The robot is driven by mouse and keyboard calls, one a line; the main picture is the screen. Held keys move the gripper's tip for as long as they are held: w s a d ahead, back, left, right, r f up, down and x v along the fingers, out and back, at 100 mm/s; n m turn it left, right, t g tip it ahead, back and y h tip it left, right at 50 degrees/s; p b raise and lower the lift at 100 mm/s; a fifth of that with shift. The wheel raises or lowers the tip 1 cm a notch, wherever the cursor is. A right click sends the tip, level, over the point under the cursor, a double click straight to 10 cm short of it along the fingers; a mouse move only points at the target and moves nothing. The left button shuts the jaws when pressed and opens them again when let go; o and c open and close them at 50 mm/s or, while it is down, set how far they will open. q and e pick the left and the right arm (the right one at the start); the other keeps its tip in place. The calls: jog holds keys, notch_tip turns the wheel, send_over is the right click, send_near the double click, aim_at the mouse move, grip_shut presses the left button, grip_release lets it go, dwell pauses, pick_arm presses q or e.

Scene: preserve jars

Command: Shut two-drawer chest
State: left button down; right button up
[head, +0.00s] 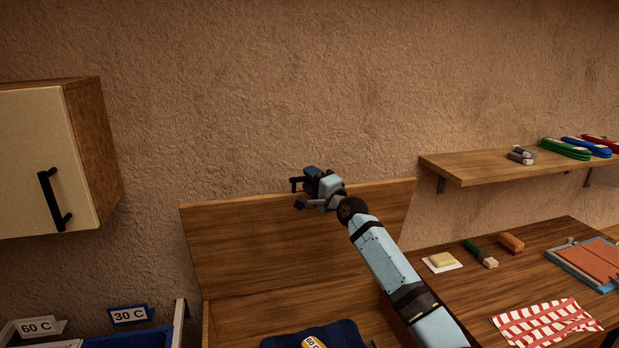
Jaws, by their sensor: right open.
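The wooden chest (208,322) stands at the lower middle, cut off by the bottom edge. Its broad lid (265,245) stands raised, tilted back towards the wall, so the chest is open. Inside lies a dark blue cloth (345,330) with a yellow item (314,342) marked with a temperature label on it. The chest's front and any drawers are out of view. My right gripper (298,195) is open and empty at the lid's top edge, pointing left. I cannot tell whether it touches the lid. My left gripper is not in view.
A wall cabinet (40,150) hangs at the left. Below it are bins with 60 C (37,328) and 30 C (130,316) labels. At the right are a wall shelf (470,170) and a table (465,300) with a checked cloth (545,322) and small items.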

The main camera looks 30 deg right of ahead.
jog(key=shift+w, duration=0.35)
